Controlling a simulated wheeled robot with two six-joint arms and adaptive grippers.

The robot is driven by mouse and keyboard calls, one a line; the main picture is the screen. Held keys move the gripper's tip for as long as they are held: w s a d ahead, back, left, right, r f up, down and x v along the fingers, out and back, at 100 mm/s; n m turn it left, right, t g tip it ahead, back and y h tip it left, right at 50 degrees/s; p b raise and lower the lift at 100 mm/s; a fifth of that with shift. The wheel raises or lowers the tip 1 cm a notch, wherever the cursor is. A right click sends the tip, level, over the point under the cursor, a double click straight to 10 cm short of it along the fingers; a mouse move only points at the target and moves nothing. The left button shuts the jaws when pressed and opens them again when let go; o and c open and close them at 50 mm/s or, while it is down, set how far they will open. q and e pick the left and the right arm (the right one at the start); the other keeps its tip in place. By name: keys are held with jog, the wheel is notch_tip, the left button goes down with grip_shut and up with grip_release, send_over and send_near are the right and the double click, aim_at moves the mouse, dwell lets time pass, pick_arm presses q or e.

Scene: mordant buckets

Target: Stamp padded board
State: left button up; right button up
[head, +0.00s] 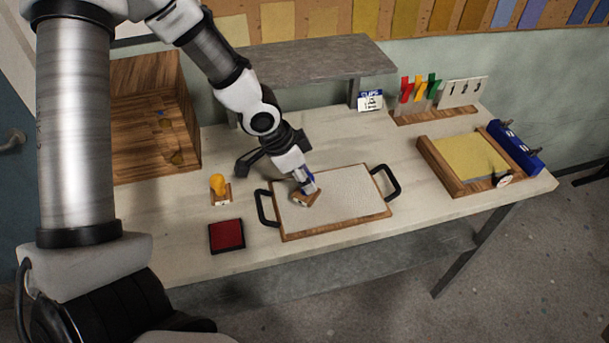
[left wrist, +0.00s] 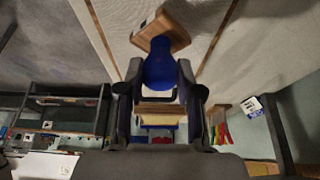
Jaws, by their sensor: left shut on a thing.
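The padded board (head: 345,192) is a pale textured pad in a wooden frame with a black handle at each end, lying on the bench. My left gripper (head: 306,181) is shut on a stamp with a blue handle and a wooden base (head: 306,198). The stamp is over the left part of the board; I cannot tell whether its face touches the pad. In the left wrist view the blue handle (left wrist: 160,65) sits between the fingers. A red ink pad (head: 227,236) lies left of the board. My right gripper is not in view.
An orange-handled stamp (head: 218,184) stands behind the ink pad. A wooden cabinet (head: 150,105) and a raised grey shelf (head: 310,68) stand at the back. Coloured clips (head: 418,88) stand near a card (head: 370,100). A wooden frame with a yellow sheet (head: 468,157) is at right.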

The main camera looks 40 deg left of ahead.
pick_arm(q)
jog(key=shift+s, duration=0.15)
jog(key=shift+f, duration=0.2)
jog(key=shift+f+b, duration=0.3)
jog(key=shift+b, duration=0.3)
dwell(1.1)
jog(key=shift+r, duration=0.1)
notch_tip(320, 180, up, 7)
jog(key=p, duration=0.7)
dwell(0.7)
